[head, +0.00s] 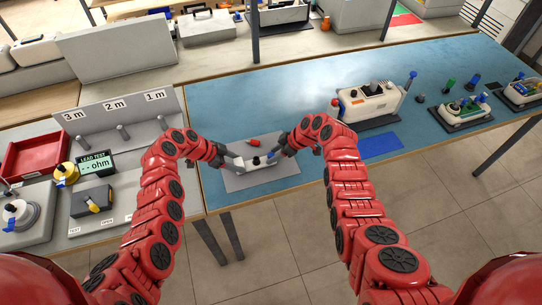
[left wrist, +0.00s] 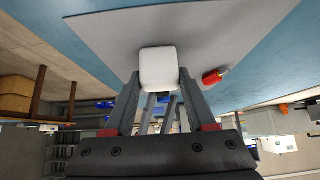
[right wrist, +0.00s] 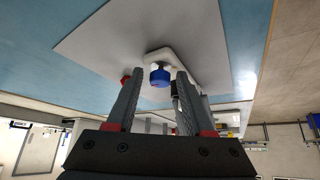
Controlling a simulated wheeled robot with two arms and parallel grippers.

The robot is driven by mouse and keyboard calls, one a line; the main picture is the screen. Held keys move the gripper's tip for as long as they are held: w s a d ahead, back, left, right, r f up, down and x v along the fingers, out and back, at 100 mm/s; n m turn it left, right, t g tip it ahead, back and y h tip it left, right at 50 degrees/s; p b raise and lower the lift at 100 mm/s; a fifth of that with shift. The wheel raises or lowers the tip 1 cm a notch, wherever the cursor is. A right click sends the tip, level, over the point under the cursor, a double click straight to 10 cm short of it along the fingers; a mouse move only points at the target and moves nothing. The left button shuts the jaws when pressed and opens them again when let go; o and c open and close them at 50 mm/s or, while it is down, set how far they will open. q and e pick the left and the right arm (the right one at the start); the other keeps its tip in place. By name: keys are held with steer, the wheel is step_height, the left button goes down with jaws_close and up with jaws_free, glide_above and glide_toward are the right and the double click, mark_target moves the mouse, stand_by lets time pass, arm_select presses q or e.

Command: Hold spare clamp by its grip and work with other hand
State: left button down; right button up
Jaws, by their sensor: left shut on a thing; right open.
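The spare clamp, a small white body (head: 256,161) with a black knob on top, is at the grey mat on the blue table. My left gripper (head: 241,161) is shut on its left end; the left wrist view shows the white end (left wrist: 158,70) between the fingers. My right gripper (head: 275,154) is at the clamp's right end. In the right wrist view its open fingers stand either side of a blue cap (right wrist: 160,77) on the white body (right wrist: 167,56); contact cannot be told. A red-tipped piece (head: 254,142) lies behind the clamp, also in the left wrist view (left wrist: 215,76).
The grey mat (head: 238,181) lies near the table's left edge. A blue patch (head: 380,146) lies to the right, before a larger white device (head: 365,108). More white units (head: 466,112) stand farther right. A bench with a meter (head: 95,163) and red tray (head: 36,153) is left.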

steer(key=shift+r, duration=1.15)
steer(key=shift+f, duration=0.1)
steer(key=shift+f, duration=1.05)
